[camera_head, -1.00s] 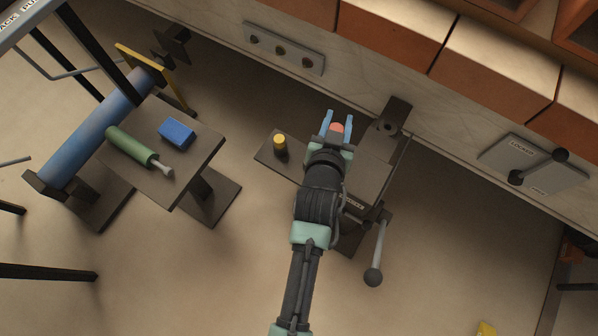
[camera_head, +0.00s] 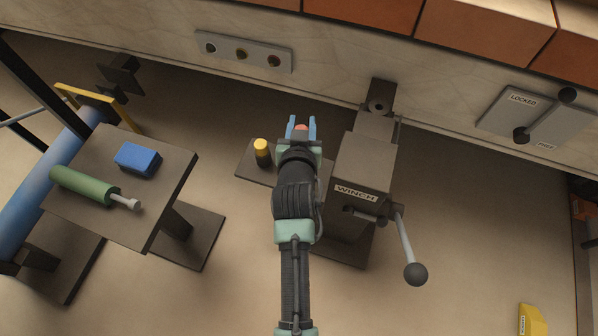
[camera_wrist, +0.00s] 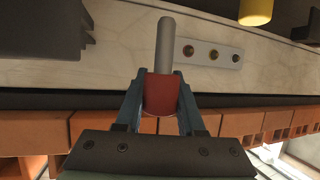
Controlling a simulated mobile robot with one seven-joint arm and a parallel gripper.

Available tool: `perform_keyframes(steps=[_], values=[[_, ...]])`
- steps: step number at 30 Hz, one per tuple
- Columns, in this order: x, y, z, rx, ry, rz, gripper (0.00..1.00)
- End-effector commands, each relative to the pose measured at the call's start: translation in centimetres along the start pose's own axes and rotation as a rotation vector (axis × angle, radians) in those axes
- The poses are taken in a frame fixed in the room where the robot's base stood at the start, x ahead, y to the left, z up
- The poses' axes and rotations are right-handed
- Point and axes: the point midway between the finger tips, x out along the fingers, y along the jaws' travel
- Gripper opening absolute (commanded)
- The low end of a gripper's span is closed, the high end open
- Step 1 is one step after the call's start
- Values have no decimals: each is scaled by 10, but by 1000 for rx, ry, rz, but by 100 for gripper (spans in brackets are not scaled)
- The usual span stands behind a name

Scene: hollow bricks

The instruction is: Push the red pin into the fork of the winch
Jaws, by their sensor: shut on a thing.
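My gripper (camera_head: 301,122) is shut on the red pin (camera_head: 301,128), left of the winch body in the head view. In the wrist view the red pin (camera_wrist: 161,95) sits between both fingers, its grey shank (camera_wrist: 165,45) pointing away from the gripper. The winch (camera_head: 365,160) is a dark labelled box with a crank (camera_head: 405,245) on its right. A dark bracket with a round hole (camera_head: 378,105) stands at its wall end; I cannot tell whether this is the fork. The pin is apart from that bracket.
A yellow-topped post (camera_head: 261,152) stands on a plate left of my gripper. A small table (camera_head: 165,190) holds a blue block (camera_head: 138,159) and a green-handled tool (camera_head: 85,185). A panel with three round sockets (camera_head: 243,52) and a lever plate (camera_head: 540,120) are on the wall.

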Motion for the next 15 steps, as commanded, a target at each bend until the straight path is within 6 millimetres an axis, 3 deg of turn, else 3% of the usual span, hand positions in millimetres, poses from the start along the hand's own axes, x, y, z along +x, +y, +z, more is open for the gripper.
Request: perform_keyframes(steps=[5,15], values=[[1,0,3,0,0,0,0],[20,0,49,1,1,0,0]])
